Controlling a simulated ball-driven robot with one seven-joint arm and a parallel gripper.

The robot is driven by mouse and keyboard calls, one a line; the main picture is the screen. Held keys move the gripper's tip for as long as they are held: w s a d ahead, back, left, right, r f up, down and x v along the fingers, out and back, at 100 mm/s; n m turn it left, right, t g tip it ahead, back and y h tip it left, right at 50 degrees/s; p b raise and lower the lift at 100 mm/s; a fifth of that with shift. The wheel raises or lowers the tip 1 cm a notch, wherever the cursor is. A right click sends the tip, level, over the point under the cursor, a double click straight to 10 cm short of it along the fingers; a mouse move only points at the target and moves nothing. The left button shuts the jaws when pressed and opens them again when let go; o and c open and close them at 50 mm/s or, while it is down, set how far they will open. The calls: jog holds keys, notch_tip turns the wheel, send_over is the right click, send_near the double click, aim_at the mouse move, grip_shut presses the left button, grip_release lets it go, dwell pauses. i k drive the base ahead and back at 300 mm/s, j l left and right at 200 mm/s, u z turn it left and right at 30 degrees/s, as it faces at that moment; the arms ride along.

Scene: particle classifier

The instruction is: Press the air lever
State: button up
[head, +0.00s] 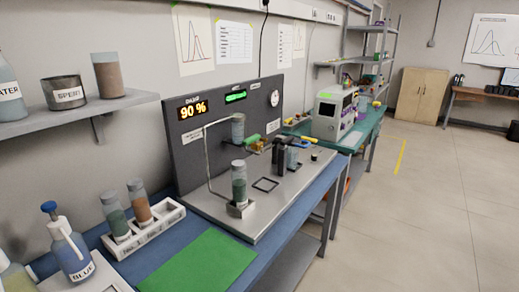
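The classifier rig stands on the blue bench, with a grey back panel (180,150) and a metal base plate (255,218). A green handle (252,139) sits by a brass-coloured fitting (259,146) near the upper clear cylinder (238,128). A yellow lever (303,138) sticks out to the right above a dark upright unit (281,158). I cannot read which of them is the air lever. The panel display (193,110) reads 90 %, and a green display (236,96) is lit. My gripper is not in view.
A lower cylinder (239,183) with grey-green powder stands on the plate. A white rack (146,230) with two filled tubes, a blue-topped bottle (70,250) and a green mat (200,262) lie in front. A white instrument (333,113) stands behind. The floor at right is clear.

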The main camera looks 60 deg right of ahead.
aim_at(310, 139)
jog(key=i+l, duration=0.1)
jog(key=l, duration=5.25)
jog(key=i, duration=0.05)
